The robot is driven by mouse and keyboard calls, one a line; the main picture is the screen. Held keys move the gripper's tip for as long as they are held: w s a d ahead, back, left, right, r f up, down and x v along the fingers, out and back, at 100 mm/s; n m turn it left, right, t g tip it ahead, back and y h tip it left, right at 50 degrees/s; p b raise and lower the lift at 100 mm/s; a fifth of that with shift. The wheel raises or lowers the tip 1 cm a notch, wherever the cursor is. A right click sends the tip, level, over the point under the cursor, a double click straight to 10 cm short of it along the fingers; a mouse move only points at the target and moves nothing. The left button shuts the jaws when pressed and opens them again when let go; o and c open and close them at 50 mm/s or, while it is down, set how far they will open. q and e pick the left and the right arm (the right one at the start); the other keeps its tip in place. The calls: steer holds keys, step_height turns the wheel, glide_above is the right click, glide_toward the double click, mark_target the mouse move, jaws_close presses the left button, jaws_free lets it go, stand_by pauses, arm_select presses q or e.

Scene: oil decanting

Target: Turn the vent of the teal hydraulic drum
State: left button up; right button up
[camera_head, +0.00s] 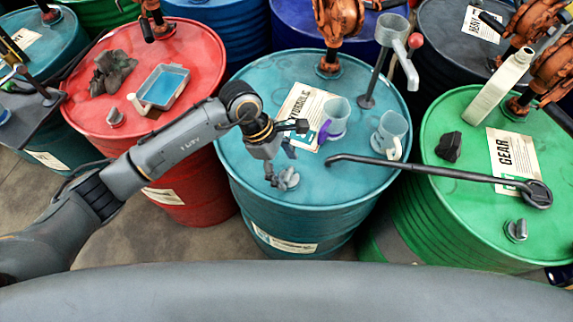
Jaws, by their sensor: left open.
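The teal hydraulic drum (262,192) stands upright in the middle, its paper label partly hidden by my arm and a jug. Its vent (289,178) is a small grey cap with a raised grip on the near part of the lid. My left gripper (280,172) reaches in from the left and points down at the vent. Its fingers are open, close beside or around the vent; whether they touch it I cannot tell. My right gripper is not in view.
Two jugs (390,132) and a funnel stand (368,98) are on the teal lid. A long dark wrench (440,172) spans from the teal drum to the green drum (470,222). A red drum (190,190) with a tray (165,86) stands left. An orange pump (338,25) rises behind.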

arm_select(q)
steer(key=shift+d+f, duration=0.2)
steer(key=shift+f, duration=0.4)
steer(key=c, duration=1.2)
steer(key=shift+o, duration=0.2)
